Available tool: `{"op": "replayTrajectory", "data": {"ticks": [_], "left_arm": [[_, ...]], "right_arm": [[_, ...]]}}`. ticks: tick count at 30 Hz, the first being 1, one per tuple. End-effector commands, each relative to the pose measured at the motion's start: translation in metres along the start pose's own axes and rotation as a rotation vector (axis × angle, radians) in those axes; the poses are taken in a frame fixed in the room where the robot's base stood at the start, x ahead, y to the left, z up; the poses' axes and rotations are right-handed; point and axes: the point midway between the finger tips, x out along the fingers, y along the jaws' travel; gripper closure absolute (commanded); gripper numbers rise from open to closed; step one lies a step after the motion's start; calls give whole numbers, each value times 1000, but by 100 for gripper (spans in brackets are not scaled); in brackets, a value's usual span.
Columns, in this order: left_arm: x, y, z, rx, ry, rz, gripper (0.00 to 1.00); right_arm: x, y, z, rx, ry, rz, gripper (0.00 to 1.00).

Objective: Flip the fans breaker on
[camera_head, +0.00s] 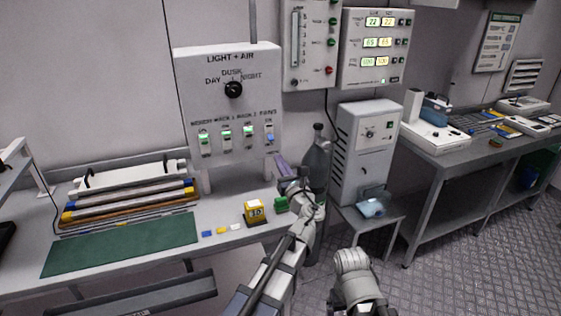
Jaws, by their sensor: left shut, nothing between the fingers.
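The white LIGHT + AIR panel (190,75) stands on the back of the bench, with a row of breakers along its lower part. The fans breaker (269,133) is the rightmost one, under the FANS label. It shows blue low down, and its exact lever position is too small to be sure of. The other breakers (226,136) show green. My left gripper (278,160) is shut and empty, just below and slightly right of the fans breaker; contact cannot be made out. My right arm shows at the bottom, but its gripper does not.
A black DAY/DUSK/NIGHT knob (233,89) sits above the breakers. A yellow block-like device (255,212) and a green item (281,204) stand on the bench by my left arm. The green mat (120,245) is clear.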

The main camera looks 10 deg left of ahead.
Motion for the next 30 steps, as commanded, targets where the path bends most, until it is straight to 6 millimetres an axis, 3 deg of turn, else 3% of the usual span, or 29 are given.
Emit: {"op": "replayTrajectory", "data": {"ticks": [3, 12, 30], "left_arm": [[26, -1, 1, 1, 0, 3, 100], [64, -1, 0, -2, 1, 0, 100], [70, 0, 2, -2, 7, 0, 100]], "right_arm": [[-5, 0, 0, 0, 0, 0, 9], [-10, 1, 1, 0, 0, 0, 9], [-14, 1, 1, 0, 0, 0, 9]]}}
